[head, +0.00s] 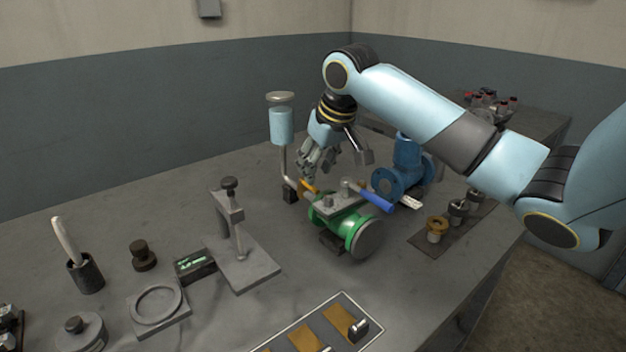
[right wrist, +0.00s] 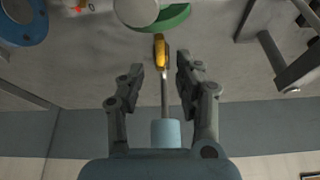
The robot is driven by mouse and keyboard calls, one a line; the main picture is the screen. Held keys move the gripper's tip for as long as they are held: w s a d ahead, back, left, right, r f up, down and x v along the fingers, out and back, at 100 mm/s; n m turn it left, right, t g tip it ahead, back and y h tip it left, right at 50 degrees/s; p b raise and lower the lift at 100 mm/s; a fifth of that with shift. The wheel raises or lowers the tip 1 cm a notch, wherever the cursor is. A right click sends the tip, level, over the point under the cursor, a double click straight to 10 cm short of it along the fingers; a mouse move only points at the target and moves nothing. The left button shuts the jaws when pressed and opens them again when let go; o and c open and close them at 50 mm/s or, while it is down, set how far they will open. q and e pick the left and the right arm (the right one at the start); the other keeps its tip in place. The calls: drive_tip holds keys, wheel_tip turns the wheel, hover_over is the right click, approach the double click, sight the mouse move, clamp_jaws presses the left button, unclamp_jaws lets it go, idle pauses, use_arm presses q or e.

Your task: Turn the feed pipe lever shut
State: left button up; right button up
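A short yellow-orange lever (head: 308,186) sits at the low end of the feed pipe, beside the green valve body (head: 326,214). In the right wrist view the lever (right wrist: 161,50) runs roughly in line with the grey pipe (right wrist: 165,95). The pipe comes down from a light blue cup (head: 281,124) with a grey cap. My right gripper (head: 316,170) is above the lever, fingers pointing down. In the right wrist view its fingers (right wrist: 160,70) are apart, with the lever between or just beyond their tips. Contact is not visible. My left gripper is out of view.
A blue handle (head: 376,199) lies across the green valve's top, and a blue valve (head: 407,168) stands behind right. A grey press stand (head: 240,262), a ring plate (head: 160,305) and a brush pot (head: 85,274) stand left. The bench's back left is clear.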

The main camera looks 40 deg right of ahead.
sight(313, 187)
drive_tip(key=x, duration=0.4)
drive_tip(key=shift+f, duration=0.15)
drive_tip(key=shift+c, duration=0.7)
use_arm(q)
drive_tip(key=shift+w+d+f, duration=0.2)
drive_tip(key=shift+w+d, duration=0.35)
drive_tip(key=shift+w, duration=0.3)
use_arm(e)
clamp_jaws()
